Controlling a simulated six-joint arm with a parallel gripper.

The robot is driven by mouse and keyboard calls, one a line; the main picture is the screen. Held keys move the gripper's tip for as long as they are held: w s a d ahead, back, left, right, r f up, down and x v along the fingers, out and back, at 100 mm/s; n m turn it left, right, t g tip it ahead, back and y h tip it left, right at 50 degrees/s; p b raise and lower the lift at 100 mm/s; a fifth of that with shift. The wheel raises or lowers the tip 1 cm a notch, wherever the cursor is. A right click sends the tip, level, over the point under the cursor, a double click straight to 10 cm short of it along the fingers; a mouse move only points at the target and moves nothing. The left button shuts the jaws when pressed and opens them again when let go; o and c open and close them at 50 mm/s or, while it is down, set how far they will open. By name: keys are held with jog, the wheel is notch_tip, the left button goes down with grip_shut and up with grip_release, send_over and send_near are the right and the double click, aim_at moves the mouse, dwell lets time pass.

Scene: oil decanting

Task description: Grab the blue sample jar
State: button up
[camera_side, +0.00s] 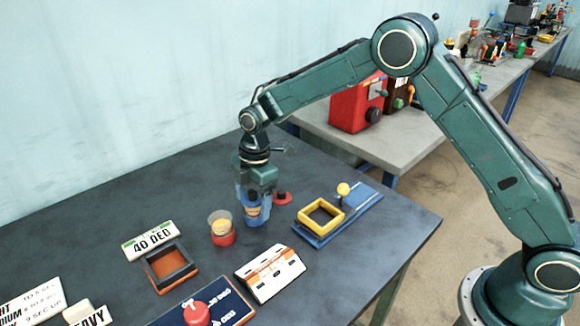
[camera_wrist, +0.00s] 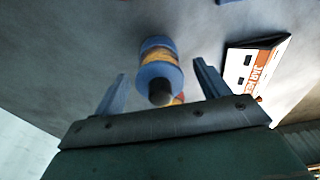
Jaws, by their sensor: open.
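The blue sample jar (camera_side: 255,216) stands upright on the dark table, with an orange-yellow label band. My gripper (camera_side: 252,197) points down over it in the side view, and its fingers partly hide the jar. In the wrist view the jar (camera_wrist: 158,62) shows between and beyond the two open fingers of my gripper (camera_wrist: 160,88). The fingers stand apart on either side with visible gaps, and I see no contact there.
A clear cup with a red base (camera_side: 222,232) stands just left of the jar. A red piece (camera_side: 282,198) lies close on the right. A yellow frame on a blue base (camera_side: 322,216) is further right. A white-orange sign (camera_side: 270,273) stands in front. Free table lies behind.

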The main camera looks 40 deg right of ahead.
dwell(0.4)
jog(key=c, duration=1.2)
jog(key=shift+r, duration=0.15)
notch_tip(320, 180, up, 20)
jog(key=shift+f, duration=0.1)
dwell(0.4)
